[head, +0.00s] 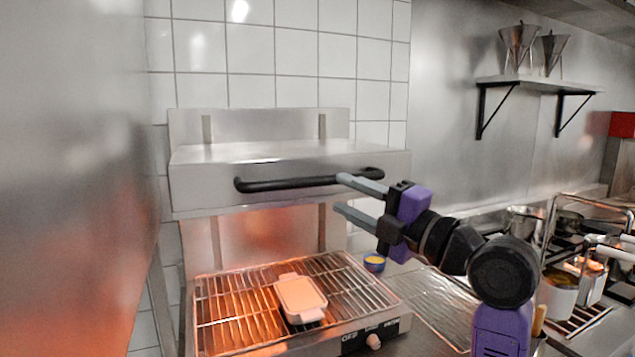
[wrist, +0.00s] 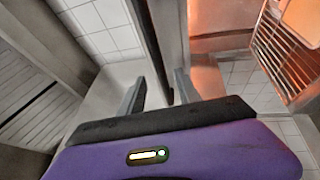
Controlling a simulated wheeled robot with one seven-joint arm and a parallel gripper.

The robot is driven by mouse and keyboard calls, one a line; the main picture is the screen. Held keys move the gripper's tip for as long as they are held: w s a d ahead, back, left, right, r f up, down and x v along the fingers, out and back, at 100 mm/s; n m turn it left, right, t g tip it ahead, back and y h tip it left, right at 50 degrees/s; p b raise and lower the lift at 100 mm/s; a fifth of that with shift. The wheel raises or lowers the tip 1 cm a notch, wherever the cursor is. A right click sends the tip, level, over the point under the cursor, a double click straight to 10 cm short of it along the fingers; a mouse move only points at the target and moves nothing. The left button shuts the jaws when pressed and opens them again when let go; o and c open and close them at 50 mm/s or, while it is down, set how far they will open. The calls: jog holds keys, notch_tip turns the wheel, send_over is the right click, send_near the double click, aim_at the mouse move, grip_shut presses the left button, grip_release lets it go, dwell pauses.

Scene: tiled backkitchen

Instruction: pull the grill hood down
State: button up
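The grill hood (head: 215,187) is a steel box raised on two posts above the grill rack. A black bar handle (head: 290,184) runs along its front. My gripper (head: 339,193) is at the right part of the handle, its two grey fingers spread apart, one above the other. The upper finger overlaps the handle in the head view; the lower finger is below the handle. In the wrist view the dark handle (wrist: 151,42) runs down toward the gap between the fingertips (wrist: 160,76). I cannot tell whether either finger touches it.
Under the hood a pale lidded dish (head: 301,297) sits on the wire rack (head: 235,310). A small blue bowl (head: 374,263) stands right of the grill. Pots (head: 557,293) are on the stove at right. A steel wall (head: 70,180) closes the left side.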

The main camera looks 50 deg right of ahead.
aim_at(321, 182)
jog(key=p+x, duration=0.2)
jog(key=x, duration=0.4)
jog(key=shift+w+r, duration=0.1)
jog(key=shift+r, duration=0.1)
jog(key=shift+p+x, duration=0.3)
jog(key=shift+x, duration=0.5)
jog(key=shift+d+f, duration=0.1)
jog(key=shift+c, duration=0.4)
grip_shut()
jog(key=shift+f, duration=0.1)
